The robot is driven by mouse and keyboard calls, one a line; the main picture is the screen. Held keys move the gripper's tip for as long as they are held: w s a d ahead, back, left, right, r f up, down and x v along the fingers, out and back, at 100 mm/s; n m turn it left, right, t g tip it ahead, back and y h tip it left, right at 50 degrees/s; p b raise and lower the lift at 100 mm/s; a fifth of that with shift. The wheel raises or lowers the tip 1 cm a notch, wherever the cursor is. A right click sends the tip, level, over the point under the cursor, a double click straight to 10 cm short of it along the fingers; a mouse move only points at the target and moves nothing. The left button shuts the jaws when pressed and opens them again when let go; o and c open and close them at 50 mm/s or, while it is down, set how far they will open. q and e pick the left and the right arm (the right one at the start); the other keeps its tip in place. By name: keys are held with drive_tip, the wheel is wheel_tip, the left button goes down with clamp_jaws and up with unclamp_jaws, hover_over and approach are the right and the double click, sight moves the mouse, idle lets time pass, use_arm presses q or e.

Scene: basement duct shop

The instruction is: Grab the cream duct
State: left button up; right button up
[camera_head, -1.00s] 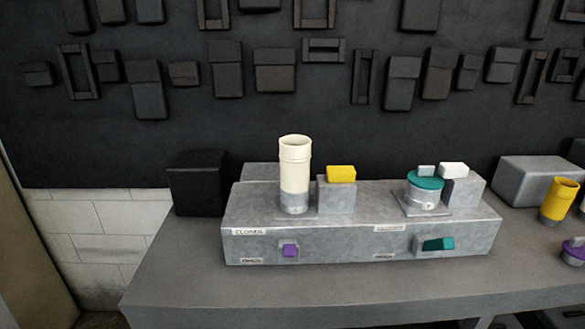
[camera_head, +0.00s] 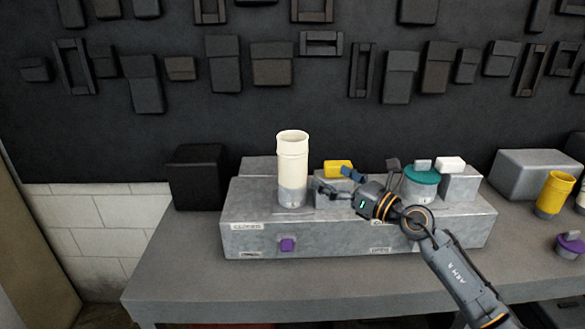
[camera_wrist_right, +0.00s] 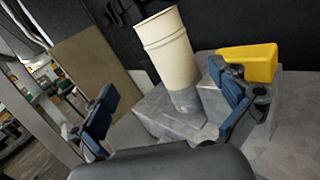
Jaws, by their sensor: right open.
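The cream duct (camera_head: 292,158) stands upright on a grey metal collar on top of the galvanized box (camera_head: 300,236). In the right wrist view the cream duct (camera_wrist_right: 170,48) shows tilted, ahead of and between my spread fingers. My right gripper (camera_head: 335,183) is open and empty, to the right of the duct and apart from it. In the right wrist view its two blue-padded fingers (camera_wrist_right: 168,113) stand wide apart. My left gripper is not in view.
A yellow block (camera_head: 338,168) sits on a small grey block just behind my right gripper; in the wrist view it (camera_wrist_right: 248,62) is close to the right finger. A teal-capped collar (camera_head: 421,176) stands to the right. A black box (camera_head: 194,178) stands at the left. The front bench top (camera_head: 180,270) is clear.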

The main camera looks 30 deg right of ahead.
sight(304, 162)
drive_tip(key=shift+n+g, duration=0.5)
drive_tip(key=shift+n, duration=0.4)
drive_tip(key=p+x, duration=0.1)
drive_tip(key=x, duration=0.1)
drive_tip(key=d+x, duration=0.1)
drive_tip(key=x, duration=0.2)
drive_tip(key=p+x, duration=0.1)
drive_tip(key=x, duration=0.2)
drive_tip(key=shift+w+d+f+p, duration=0.15)
drive_tip(key=shift+w+d+p, duration=0.05)
drive_tip(key=shift+w+p, duration=0.15)
drive_tip(key=shift+w+a+p, duration=0.15)
drive_tip(key=shift+w+p, duration=0.15)
drive_tip(key=shift+w, duration=0.1)
drive_tip(key=p+x, duration=0.1)
drive_tip(key=x, duration=0.2)
drive_tip(key=shift+w+a+f, duration=0.1)
drive_tip(key=shift+w+f, duration=0.1)
drive_tip(key=shift+w, duration=0.1)
drive_tip(key=shift+w+a+f, duration=0.15)
drive_tip(key=shift+w, duration=0.3)
drive_tip(key=shift+s, duration=0.1)
